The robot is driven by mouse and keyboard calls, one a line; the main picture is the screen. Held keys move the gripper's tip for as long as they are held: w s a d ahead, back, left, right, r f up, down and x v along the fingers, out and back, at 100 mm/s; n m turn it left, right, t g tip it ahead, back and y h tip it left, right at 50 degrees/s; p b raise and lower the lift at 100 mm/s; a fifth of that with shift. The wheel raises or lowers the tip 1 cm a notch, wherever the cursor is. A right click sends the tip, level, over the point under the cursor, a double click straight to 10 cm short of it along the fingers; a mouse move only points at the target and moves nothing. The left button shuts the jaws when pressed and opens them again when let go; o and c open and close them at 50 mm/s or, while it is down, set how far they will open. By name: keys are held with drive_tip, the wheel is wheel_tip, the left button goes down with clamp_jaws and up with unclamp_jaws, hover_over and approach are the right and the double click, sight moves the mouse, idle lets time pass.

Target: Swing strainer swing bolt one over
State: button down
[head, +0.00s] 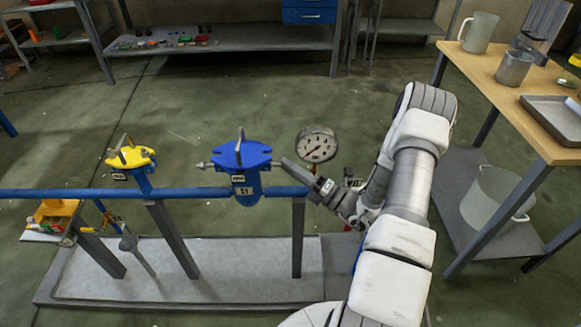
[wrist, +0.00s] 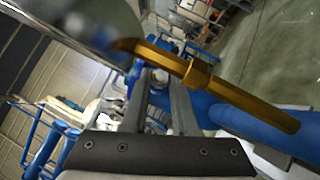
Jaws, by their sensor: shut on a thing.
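The strainer (head: 240,180) is a blue body labelled S1 on the blue pipe, with a blue lid (head: 240,153) on top. One swing bolt (head: 203,164) sticks out to the left of the lid, and a grey piece (head: 240,137) stands up at its middle. My gripper (head: 284,163) reaches in from the right, its tips at the right edge of the lid. In the wrist view its two grey fingers (wrist: 161,80) are close around a small grey part, seemingly a swing bolt, mostly hidden between them. Blue strainer parts show beyond the fingertips.
A pressure gauge (head: 316,146) stands just behind my gripper; its brass stem (wrist: 225,88) crosses in front of the fingers in the wrist view. A yellow-topped valve (head: 130,157) is further left on the blue pipe (head: 80,194). A wooden table (head: 515,92) stands at right.

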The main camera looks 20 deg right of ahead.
drive_tip(key=shift+r+n+g+h+p, duration=0.6)
drive_tip(key=shift+r+n+g+p, duration=0.4)
drive_tip(key=shift+p, duration=1.5)
drive_tip(key=shift+f, duration=0.15)
drive_tip(key=c, duration=0.9)
unclamp_jaws()
drive_tip(key=shift+c, duration=0.2)
drive_tip(key=r+p+v, duration=0.1)
drive_tip(key=v, duration=1.6)
drive_tip(key=shift+s+d+f+p, duration=0.15)
drive_tip(key=shift+d+f+p, duration=0.05)
drive_tip(key=shift+f+p, duration=0.2)
